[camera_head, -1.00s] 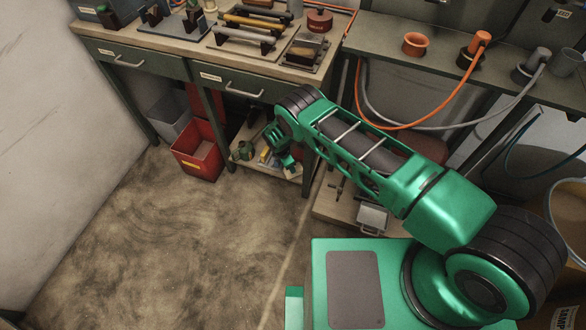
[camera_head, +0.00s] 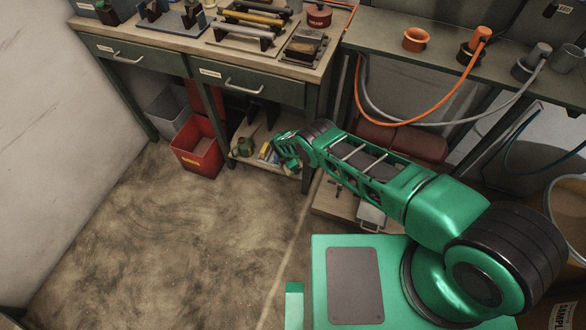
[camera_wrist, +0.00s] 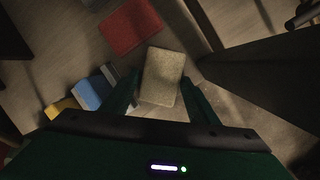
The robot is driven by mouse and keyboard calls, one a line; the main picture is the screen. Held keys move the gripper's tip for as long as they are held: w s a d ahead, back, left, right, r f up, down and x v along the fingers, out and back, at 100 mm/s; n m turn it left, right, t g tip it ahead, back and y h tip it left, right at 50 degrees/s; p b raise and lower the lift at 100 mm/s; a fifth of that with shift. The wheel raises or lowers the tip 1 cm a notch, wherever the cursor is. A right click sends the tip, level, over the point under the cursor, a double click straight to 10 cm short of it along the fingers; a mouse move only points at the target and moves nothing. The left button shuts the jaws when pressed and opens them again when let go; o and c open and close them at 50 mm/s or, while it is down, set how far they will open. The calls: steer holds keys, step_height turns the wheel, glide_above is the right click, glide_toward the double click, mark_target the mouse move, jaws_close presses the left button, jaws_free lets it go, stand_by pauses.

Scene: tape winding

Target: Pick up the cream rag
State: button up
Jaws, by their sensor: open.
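The cream rag (camera_wrist: 163,76), a folded tan-cream rectangle, lies on the lower shelf in the wrist view. My gripper (camera_wrist: 161,84) is open, with one dark green finger on each side of the rag's near part. I cannot tell whether the fingers touch it or how high they are above the shelf. In the head view my gripper (camera_head: 281,150) reaches in at the lower shelf (camera_head: 276,164) under the bench, and the cream rag cannot be made out there.
In the wrist view a red folded cloth (camera_wrist: 131,26) lies beyond the rag. A blue item (camera_wrist: 91,91) and a yellow item (camera_wrist: 63,106) lie to the left. A dark upright (camera_wrist: 265,75) stands at the right. A red bin (camera_head: 197,148) stands left of the shelf.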

steer(key=shift+w+d+f, duration=0.1)
steer(key=shift+f, duration=0.35)
steer(key=shift+c, duration=0.4)
steer(key=c, duration=0.6)
steer(key=shift+w, duration=0.1)
steer(key=shift+c, duration=0.3)
steer(key=shift+r, duration=0.25)
